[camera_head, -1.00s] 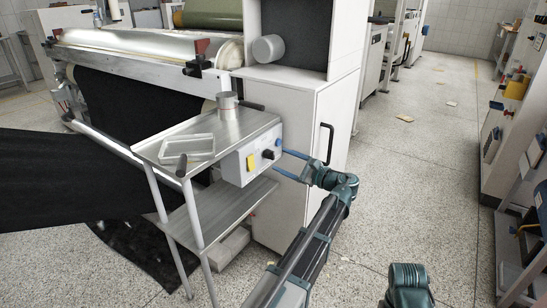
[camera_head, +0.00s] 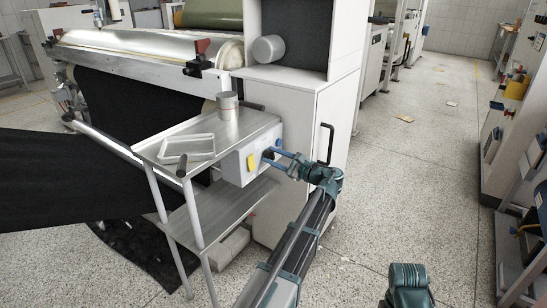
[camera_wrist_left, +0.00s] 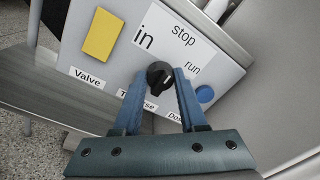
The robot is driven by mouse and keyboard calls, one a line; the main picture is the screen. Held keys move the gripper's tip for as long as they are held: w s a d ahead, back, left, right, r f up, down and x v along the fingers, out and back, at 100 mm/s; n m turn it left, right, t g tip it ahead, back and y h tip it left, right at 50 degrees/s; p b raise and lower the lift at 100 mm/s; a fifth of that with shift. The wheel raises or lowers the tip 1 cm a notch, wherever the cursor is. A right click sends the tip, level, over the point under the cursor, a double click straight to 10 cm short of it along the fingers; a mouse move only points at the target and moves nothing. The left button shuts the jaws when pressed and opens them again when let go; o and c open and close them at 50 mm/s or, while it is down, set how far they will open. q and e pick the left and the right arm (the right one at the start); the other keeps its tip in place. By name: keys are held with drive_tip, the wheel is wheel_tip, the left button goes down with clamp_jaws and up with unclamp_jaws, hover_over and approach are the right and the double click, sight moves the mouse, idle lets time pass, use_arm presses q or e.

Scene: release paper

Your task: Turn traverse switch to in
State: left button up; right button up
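The control box (camera_head: 238,168) hangs on the side of the metal cart. In the left wrist view its panel shows the black traverse switch knob (camera_wrist_left: 159,73), with "in", "stop" and "run" printed above it and a partly covered label below. A small light mark shows on the knob's lower right; I cannot tell which word it selects. My left gripper (camera_wrist_left: 161,76) is open, its blue fingers on either side of the knob, very close; I cannot tell whether they touch it. It also shows in the head view (camera_head: 271,157). My right gripper is out of view.
A yellow button (camera_wrist_left: 100,39) labelled "Valve" and a blue button (camera_wrist_left: 205,94) flank the knob. The cart top (camera_head: 228,133) holds a tray (camera_head: 188,146) and a metal cylinder (camera_head: 227,105). A white cabinet (camera_head: 300,120) with a black handle stands close behind my left gripper.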

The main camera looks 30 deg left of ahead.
use_arm(q)
clamp_jaws()
